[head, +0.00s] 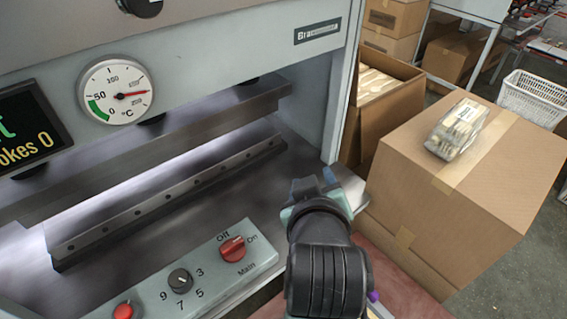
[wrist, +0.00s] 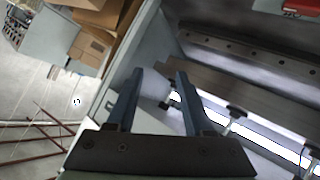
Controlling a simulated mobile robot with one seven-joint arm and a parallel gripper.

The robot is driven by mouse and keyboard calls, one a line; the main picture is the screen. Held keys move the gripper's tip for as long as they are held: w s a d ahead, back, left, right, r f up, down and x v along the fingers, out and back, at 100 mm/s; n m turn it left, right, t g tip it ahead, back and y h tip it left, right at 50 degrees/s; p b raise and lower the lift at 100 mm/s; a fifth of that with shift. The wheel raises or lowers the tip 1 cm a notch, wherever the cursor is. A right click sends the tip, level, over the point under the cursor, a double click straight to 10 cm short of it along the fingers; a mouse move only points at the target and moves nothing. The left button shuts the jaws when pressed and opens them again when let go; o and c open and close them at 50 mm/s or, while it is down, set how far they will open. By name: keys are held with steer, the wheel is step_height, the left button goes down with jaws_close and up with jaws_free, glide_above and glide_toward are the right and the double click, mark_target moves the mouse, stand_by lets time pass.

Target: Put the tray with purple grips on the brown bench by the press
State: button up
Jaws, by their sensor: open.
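My gripper (head: 318,183) is at the right front corner of the press (head: 190,40), beside its control panel. In the wrist view my gripper (wrist: 159,75) has two blue fingers spread apart with nothing between them. A small purple grip (head: 373,296) shows just right of my arm at the bottom of the head view, low and behind the fingers. The rest of the tray it seems to belong to is hidden by my arm. A reddish-brown bench top (head: 405,285) shows around it, in front of the press's right side.
A closed cardboard box (head: 420,175) with a bagged bundle (head: 457,128) on top stands to the right. An open carton (head: 385,105) stands behind it. The control panel (head: 200,275) with knobs is close left of my arm. A white basket (head: 533,97) is farther back.

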step_height(320, 180, up, 18)
steer(key=w+a+r+m+t, duration=0.1)
steer(key=a+m+t, duration=0.1)
steer(key=t, duration=0.4)
steer(key=s+a+r+m+t, duration=0.1)
steer(key=s+r+t, duration=0.3)
steer(key=r, duration=0.6)
steer(key=s+a+r+m+t, duration=0.1)
steer(key=s+r+t, duration=0.4)
steer(key=r, duration=0.6)
steer(key=shift+s+a+y, duration=0.4)
steer(key=shift+s+a, duration=0.1)
steer(key=shift+s, duration=0.55)
